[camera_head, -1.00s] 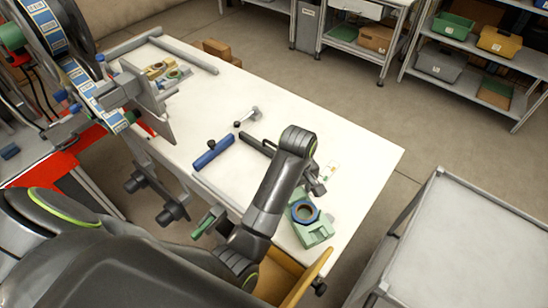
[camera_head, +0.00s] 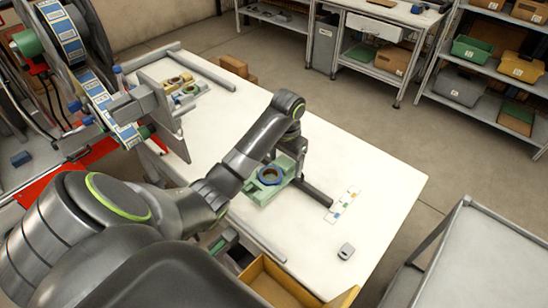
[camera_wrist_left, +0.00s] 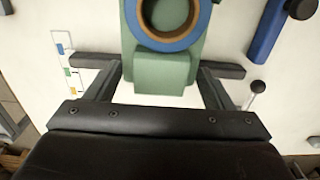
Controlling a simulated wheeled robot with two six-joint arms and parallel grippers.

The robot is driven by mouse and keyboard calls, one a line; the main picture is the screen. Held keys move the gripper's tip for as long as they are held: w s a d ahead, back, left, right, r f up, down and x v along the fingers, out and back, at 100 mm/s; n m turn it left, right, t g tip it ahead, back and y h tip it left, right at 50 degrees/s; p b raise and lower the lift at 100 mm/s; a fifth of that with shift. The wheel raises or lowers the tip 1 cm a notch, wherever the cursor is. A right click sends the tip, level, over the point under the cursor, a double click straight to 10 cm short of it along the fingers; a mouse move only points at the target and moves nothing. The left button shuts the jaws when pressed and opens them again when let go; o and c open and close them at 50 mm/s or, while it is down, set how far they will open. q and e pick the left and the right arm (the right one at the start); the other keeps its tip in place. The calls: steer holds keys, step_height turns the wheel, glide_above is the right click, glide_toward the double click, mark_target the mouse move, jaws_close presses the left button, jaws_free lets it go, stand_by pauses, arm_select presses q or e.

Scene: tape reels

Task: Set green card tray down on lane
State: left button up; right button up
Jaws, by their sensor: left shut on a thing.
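The green card tray (camera_head: 262,193) carries a round reel with a blue rim and a brown inner ring (camera_head: 270,176). My left gripper (camera_head: 287,165) is shut on the tray, over the middle of the white table. In the left wrist view the tray (camera_wrist_left: 160,72) sits between the two dark fingers, with the reel on top. A dark bar (camera_head: 316,192) on the table extends right from beside the tray; it also shows in the wrist view (camera_wrist_left: 88,61). I cannot tell whether the tray touches the table. No marked lane is clear. My right gripper is out of view.
A blue bar (camera_wrist_left: 274,30) lies near the tray in the wrist view. A strip with coloured squares (camera_head: 343,206) and a small grey object (camera_head: 346,250) lie to the right on the table. A reel stand (camera_head: 150,105) is at left. The table's right end is mostly clear.

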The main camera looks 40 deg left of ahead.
arm_select(q)
steer(key=b, duration=0.4)
glide_above(284, 189)
step_height(284, 189, down, 4)
steer(key=shift+f, duration=0.25)
steer(key=shift+f+b, duration=0.35)
steer(key=shift+f, duration=0.15)
step_height(284, 189, down, 4)
steer(key=shift+r, duration=0.2)
steer(key=shift+f, duration=0.35)
steer(key=o, duration=1.1)
steer(key=shift+f, duration=0.1)
